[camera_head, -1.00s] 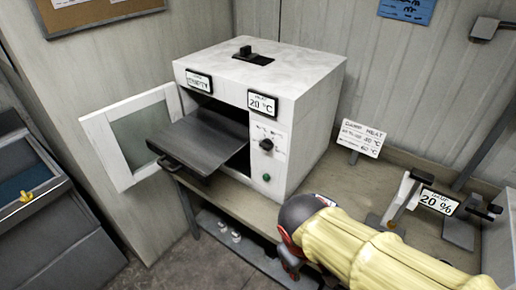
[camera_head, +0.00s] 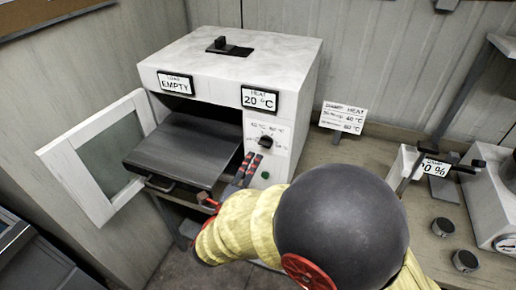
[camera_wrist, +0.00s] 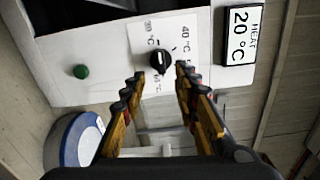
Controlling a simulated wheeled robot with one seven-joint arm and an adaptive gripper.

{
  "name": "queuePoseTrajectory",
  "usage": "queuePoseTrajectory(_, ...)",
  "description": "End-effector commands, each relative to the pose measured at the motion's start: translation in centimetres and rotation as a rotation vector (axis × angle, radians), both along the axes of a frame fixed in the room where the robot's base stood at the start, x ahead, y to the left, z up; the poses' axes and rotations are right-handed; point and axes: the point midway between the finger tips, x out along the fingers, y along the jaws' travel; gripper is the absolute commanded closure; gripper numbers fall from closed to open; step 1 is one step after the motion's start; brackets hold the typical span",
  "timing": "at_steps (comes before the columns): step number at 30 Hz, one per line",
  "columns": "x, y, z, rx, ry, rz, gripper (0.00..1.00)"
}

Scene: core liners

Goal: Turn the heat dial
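The heat dial (camera_head: 265,142) is a black round knob on the oven's white front panel, with temperature marks around it. In the wrist view the dial (camera_wrist: 160,62) lies just beyond the gap between my fingertips. My gripper (camera_wrist: 160,75) is open, its two yellow and dark fingers apart with nothing between them. In the head view my gripper (camera_head: 249,163) is just below and left of the dial, partly hidden by my arm. Contact with the dial cannot be told. The heat display (camera_head: 259,99) reads 20 °C; it also shows in the wrist view (camera_wrist: 239,34).
The oven's white door (camera_head: 98,160) stands open at the left, and a grey tray (camera_head: 182,152) sticks out of the opening. A green button (camera_head: 265,175) is below the dial. A sign (camera_head: 343,117) lists heats of 40 °C and 60 °C. The load display (camera_head: 175,84) reads EMPTY.

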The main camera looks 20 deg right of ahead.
Motion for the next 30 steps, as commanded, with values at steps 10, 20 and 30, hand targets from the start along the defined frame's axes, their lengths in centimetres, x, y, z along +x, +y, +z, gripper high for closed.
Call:
queuePoseTrajectory(10, 1.4, -1.4, 0.0, -0.082, 0.056, -0.01, 0.7)
queuePoseTrajectory(20, 5.2, -4.1, 0.0, -0.08, 0.055, -0.01, 0.7)
queuePoseTrajectory(30, 6.2, -4.8, 0.1, -0.081, 0.056, -0.007, 0.7)
